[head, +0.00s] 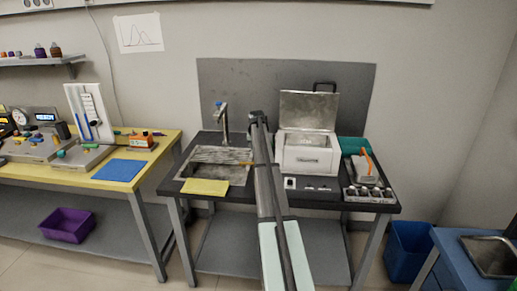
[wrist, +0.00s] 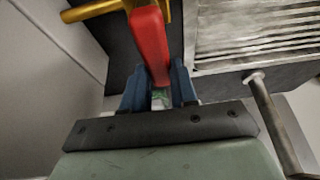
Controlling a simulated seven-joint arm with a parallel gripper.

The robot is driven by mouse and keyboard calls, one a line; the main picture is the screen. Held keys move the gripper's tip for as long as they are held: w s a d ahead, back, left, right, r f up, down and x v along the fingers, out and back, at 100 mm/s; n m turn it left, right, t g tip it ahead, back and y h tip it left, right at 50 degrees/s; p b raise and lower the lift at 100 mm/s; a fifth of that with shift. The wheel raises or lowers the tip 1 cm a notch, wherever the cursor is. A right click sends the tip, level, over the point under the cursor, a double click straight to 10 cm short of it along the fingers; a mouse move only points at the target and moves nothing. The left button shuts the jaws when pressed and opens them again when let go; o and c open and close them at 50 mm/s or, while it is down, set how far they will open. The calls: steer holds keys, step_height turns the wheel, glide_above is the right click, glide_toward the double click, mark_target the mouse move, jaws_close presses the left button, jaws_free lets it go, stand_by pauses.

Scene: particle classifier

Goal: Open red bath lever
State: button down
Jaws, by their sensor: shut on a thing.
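In the wrist view, a red lever (wrist: 150,42) stands between the two blue fingers of my gripper (wrist: 160,84). My gripper is shut on the lever's near end. A brass-coloured pipe (wrist: 92,10) shows beside the lever at the top left. In the head view, my arm runs up across the middle of the bench, and the red lever cannot be made out there. The white bath-like box (head: 306,153) stands just right of my arm with its metal lid (head: 309,110) raised.
A metal sink (head: 205,157) with a tap (head: 223,122) is left of my arm, with a yellow sheet (head: 205,187) in front. A grey ribbed metal surface (wrist: 255,28) and a metal rod (wrist: 272,115) lie close right of my gripper. A metal rack (head: 369,195) stands at the bench's right.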

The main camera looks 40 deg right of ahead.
stand_by(0.5)
steer(key=n, duration=0.1)
steer(key=w+a+n+y, duration=0.1)
steer(key=n, duration=0.1)
steer(key=shift+a+n+t, duration=0.1)
steer(key=shift+n+t, duration=0.2)
steer(key=shift+t, duration=0.1)
steer(key=n, duration=0.1)
steer(key=a+n+y, duration=0.1)
steer(key=n, duration=0.1)
steer(key=shift+w+a+n+t+y, duration=0.2)
steer(key=shift+a+n+t+y, duration=0.1)
steer(key=shift+n, duration=0.1)
steer(key=n, duration=0.1)
steer(key=a+n+y, duration=0.1)
steer(key=n, duration=0.1)
steer(key=shift+a, duration=0.15)
steer(key=shift+s+a+n+g+y, duration=0.15)
steer(key=shift+a+n+y, duration=0.15)
steer(key=shift+n, duration=0.45)
steer(key=shift+s+a+n+g+y, duration=0.1)
steer(key=shift+a+n+y, duration=0.2)
steer(key=shift+n, duration=0.5)
steer(key=shift+s+a+n+g+y, duration=0.15)
steer(key=shift+a+n+y, duration=0.15)
steer(key=shift+n, duration=0.45)
steer(key=c, duration=0.9)
jaws_free()
steer(key=shift+r, duration=0.1)
